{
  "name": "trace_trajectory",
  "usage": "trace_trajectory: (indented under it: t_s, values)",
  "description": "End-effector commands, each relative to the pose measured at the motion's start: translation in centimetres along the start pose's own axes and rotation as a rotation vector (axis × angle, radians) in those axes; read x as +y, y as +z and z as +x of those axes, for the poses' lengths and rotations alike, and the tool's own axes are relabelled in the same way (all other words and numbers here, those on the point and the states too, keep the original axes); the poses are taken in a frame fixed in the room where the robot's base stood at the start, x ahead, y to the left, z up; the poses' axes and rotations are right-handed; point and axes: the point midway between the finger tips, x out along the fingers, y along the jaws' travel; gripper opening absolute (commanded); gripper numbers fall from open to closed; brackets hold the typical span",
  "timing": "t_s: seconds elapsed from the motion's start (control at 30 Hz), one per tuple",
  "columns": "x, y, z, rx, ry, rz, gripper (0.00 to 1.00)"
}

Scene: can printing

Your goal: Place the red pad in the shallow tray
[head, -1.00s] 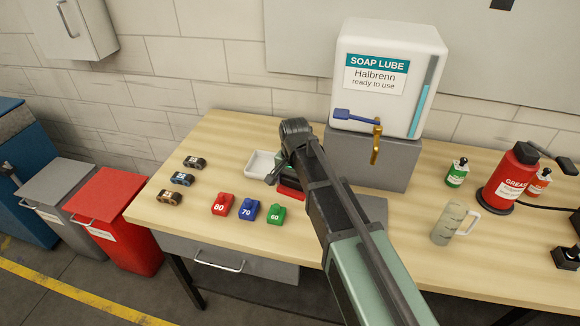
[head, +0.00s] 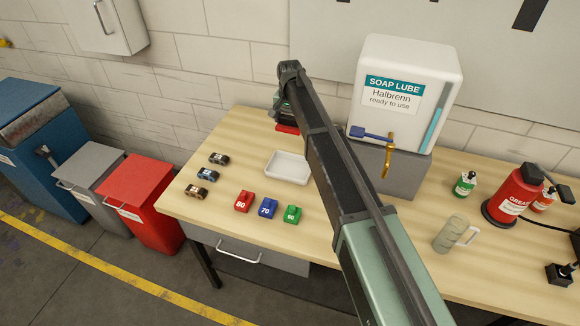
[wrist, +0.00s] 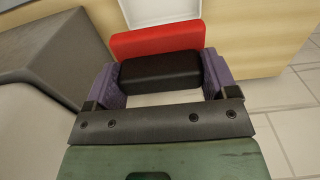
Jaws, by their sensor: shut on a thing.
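The red pad (head: 287,129) has a black grip block on its back. In the wrist view its red face (wrist: 158,41) lies beyond the black block, which sits between the purple fingers. My gripper (wrist: 160,74) is shut on this pad by the black block. In the head view the gripper (head: 285,112) is partly hidden by my arm, near the back edge of the table by the wall. The shallow white tray (head: 288,167) lies empty on the table, nearer the camera than the pad. Part of the tray (wrist: 160,10) shows beyond the pad in the wrist view.
The soap lube box (head: 405,85) stands on a grey block (head: 405,172) to the right of my arm. Red, blue and green numbered blocks (head: 268,207) sit in front of the tray. Several small dark pieces (head: 208,174) lie left. The table's left edge is near.

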Motion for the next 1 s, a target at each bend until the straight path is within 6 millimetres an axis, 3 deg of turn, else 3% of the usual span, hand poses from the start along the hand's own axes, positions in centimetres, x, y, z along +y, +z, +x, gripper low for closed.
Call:
trace_trajectory:
  t_s: [0.17, 0.5, 0.6, 0.83, 1.0]
  values:
    - [0.1, 0.2, 1.8, 0.0, 0.0, -0.003, 0.53]
    - [0.1, 0.2, 13.1, 0.0, 0.0, -0.002, 0.53]
    - [0.1, 0.2, 15.6, 0.0, 0.0, -0.002, 0.53]
    - [0.1, 0.2, 16.1, 0.0, 0.0, -0.001, 0.53]
    - [0.1, 0.2, 19.5, 0.0, 0.0, -0.001, 0.53]
